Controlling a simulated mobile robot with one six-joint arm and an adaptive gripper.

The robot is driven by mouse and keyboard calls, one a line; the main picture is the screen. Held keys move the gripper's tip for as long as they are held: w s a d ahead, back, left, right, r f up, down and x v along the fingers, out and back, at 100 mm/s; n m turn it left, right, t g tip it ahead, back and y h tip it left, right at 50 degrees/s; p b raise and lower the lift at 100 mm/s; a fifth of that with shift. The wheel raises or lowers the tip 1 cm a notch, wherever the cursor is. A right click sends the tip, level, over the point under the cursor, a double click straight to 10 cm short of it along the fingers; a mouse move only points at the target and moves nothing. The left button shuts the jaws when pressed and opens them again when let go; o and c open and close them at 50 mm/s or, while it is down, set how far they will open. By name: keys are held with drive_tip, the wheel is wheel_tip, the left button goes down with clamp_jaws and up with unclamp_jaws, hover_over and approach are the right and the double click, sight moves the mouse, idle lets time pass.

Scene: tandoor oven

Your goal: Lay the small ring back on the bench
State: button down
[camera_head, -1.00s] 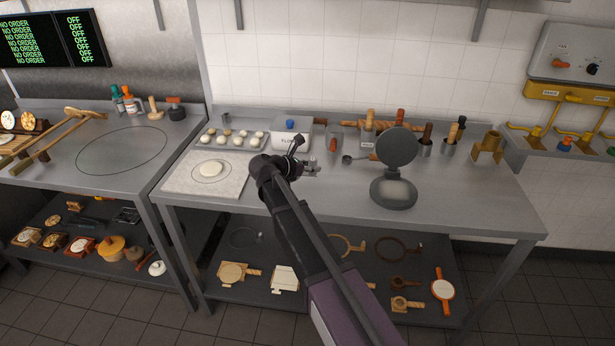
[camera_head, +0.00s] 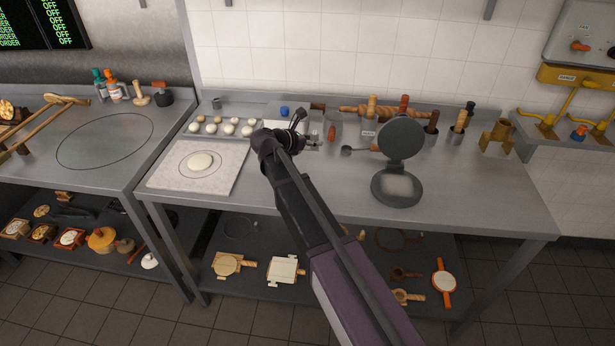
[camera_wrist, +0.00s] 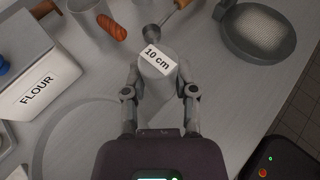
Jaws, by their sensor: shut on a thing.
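In the wrist view, my gripper (camera_wrist: 160,92) is shut on a grey, rounded piece with a white "10 cm" label (camera_wrist: 159,60), which I take to be the small ring. The label faces up between the two fingers. The ring's full outline is hard to make out, and I cannot tell whether it touches the bench. In the head view, my gripper (camera_head: 308,142) is over the steel bench (camera_head: 320,180), just in front of the flour box (camera_head: 285,119). The ring is too small to make out there.
A round press with a raised lid (camera_head: 399,138) stands right of my gripper. A floured board with dough (camera_head: 185,178) and a tray of dough balls (camera_head: 222,133) are left. Rolling pins and tool cups (camera_head: 431,145) line the back. The bench's front middle is clear.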

drive_tip(key=shift+s+a, duration=0.15)
drive_tip(key=shift+a, duration=0.05)
drive_tip(key=s+d+f+b, duration=0.1)
drive_tip(key=s+f+b, duration=0.2)
drive_tip(key=s, duration=0.5)
drive_tip(key=s+d+f+b, duration=0.2)
drive_tip(key=s+f+b, duration=0.1)
drive_tip(key=s, duration=0.6)
drive_tip(key=shift+s, duration=0.15)
drive_tip(key=shift+d, duration=0.1)
drive_tip(key=w+d, duration=0.1)
drive_tip(key=w, duration=0.3)
drive_tip(key=w+f+b, duration=0.1)
drive_tip(key=w, duration=0.4)
drive_tip(key=w+d, duration=0.1)
drive_tip(key=w, duration=0.4)
drive_tip(key=shift+w+d+f, duration=0.2)
drive_tip(key=shift+w+d, duration=0.05)
drive_tip(key=shift+d, duration=0.1)
drive_tip(key=shift+b, duration=0.3)
